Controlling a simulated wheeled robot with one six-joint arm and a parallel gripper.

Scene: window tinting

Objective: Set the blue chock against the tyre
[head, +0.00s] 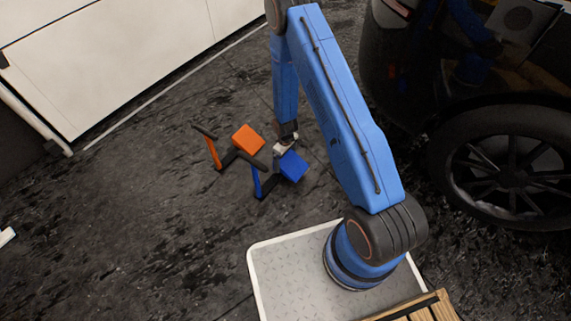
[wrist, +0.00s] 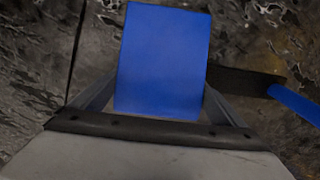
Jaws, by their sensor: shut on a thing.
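The blue chock (head: 293,166) is on or just above the dark floor, with a blue upright handle and black base parts beside its block. Its blue block fills the middle of the wrist view (wrist: 163,60), and part of its handle shows at the right. My gripper (head: 284,146) reaches down from above, its fingers on either side of the blue block, shut on it. The tyre (head: 447,160) of the dark vehicle is at the right in the head view, well apart from the chock.
An orange chock (head: 248,139) with an orange handle stands close to the left of the blue one. A white panel (head: 110,60) is at the upper left. My pale deck is at the bottom. The floor (head: 120,230) at the left is clear.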

